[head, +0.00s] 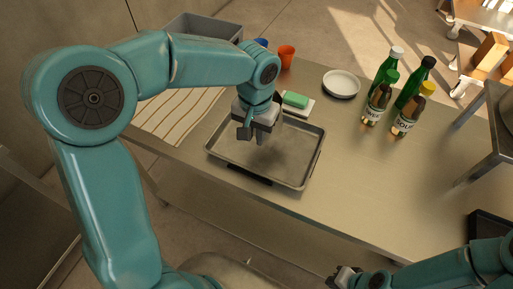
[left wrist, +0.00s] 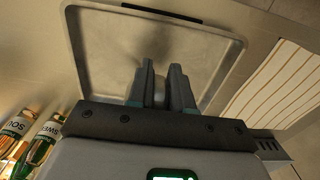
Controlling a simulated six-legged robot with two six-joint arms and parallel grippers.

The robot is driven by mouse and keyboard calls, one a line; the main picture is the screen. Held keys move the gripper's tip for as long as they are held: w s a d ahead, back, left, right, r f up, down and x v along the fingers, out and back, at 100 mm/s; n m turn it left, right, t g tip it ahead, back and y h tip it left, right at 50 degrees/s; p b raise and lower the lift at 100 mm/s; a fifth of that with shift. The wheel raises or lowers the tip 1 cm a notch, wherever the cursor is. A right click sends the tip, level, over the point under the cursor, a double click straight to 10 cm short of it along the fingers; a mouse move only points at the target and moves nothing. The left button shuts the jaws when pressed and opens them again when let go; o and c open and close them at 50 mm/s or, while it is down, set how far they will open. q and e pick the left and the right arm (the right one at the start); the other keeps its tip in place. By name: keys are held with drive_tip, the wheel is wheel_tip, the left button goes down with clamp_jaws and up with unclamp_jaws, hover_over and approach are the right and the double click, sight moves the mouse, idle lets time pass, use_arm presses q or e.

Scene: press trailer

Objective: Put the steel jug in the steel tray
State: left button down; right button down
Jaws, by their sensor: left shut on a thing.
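The steel tray (head: 309,163) lies on the steel counter, a shallow rectangle with a raised rim. It also fills the upper part of the left wrist view (left wrist: 90,50). My left gripper (head: 255,136) is above the tray, pointing down, its fingers a small gap apart. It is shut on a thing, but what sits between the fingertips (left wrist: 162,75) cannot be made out. I cannot make out the steel jug in either view. A soft dark shadow lies on the tray floor under the gripper. My right gripper (head: 343,278) is at the bottom edge, away from the counter.
A green sponge (head: 295,99) lies on a white dish behind the tray. Orange (head: 286,56) and blue (head: 261,43) cups, a grey bin (head: 205,27) and a white plate (head: 341,83) stand further back. Bottles (head: 407,115) stand right. A striped cloth (head: 178,112) lies left.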

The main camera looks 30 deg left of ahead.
use_arm(q)
wheel_tip(320, 180, down, 7)
drive_tip(key=shift+f, duration=0.2)
idle(0.3)
drive_tip(key=shift+f, duration=0.15)
drive_tip(key=c, duration=1)
unclamp_jaws()
wheel_tip(320, 180, up, 12)
drive_tip(key=shift+s+d+r, duration=0.1)
drive_tip(key=shift+r, duration=0.1)
drive_tip(key=shift+s, duration=0.1)
